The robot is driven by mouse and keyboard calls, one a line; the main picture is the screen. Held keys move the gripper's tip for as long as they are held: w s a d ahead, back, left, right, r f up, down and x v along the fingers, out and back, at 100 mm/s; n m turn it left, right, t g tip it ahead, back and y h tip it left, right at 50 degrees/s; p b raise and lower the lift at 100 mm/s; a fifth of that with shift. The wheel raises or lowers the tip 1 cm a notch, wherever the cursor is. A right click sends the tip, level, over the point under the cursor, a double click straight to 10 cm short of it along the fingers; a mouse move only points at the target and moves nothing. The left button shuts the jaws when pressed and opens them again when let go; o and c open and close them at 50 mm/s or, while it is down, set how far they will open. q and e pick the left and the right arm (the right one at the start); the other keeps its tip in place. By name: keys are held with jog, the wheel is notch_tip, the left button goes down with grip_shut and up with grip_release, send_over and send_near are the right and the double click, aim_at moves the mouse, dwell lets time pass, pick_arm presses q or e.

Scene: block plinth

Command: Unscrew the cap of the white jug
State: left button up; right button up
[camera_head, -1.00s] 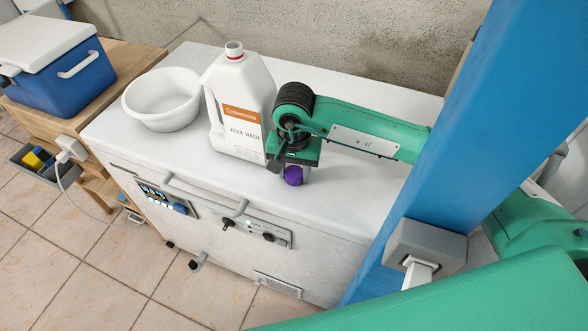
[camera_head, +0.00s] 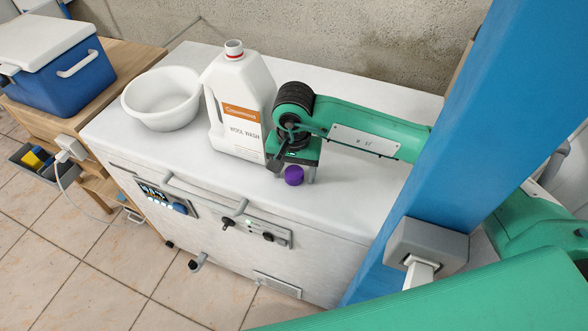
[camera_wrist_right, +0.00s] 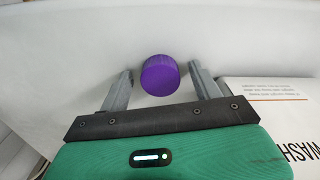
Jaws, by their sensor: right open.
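The white jug (camera_head: 257,86) stands upright on the white top, with an orange-and-white label. Its neck (camera_head: 234,48) shows white with a red ring; I cannot tell if its mouth is open. A purple round cap (camera_head: 294,175) is apart from the jug, in front and to its right, seemingly resting on the white top. My right gripper (camera_head: 293,168) points down over the cap. In the right wrist view its fingers (camera_wrist_right: 160,74) are open on either side of the purple cap (camera_wrist_right: 160,75), with gaps between. My left gripper does not show.
A white basin (camera_head: 163,99) stands left of the jug on the white top (camera_head: 350,195). A blue cooler (camera_head: 62,88) sits on a wooden bench at far left. A blue post (camera_head: 455,130) rises at the right. The top's front right is clear.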

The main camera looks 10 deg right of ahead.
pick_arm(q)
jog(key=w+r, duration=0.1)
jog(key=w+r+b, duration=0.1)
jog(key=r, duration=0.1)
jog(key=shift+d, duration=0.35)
pick_arm(e)
notch_tip(320, 180, up, 14)
jog(key=shift+f, duration=0.15)
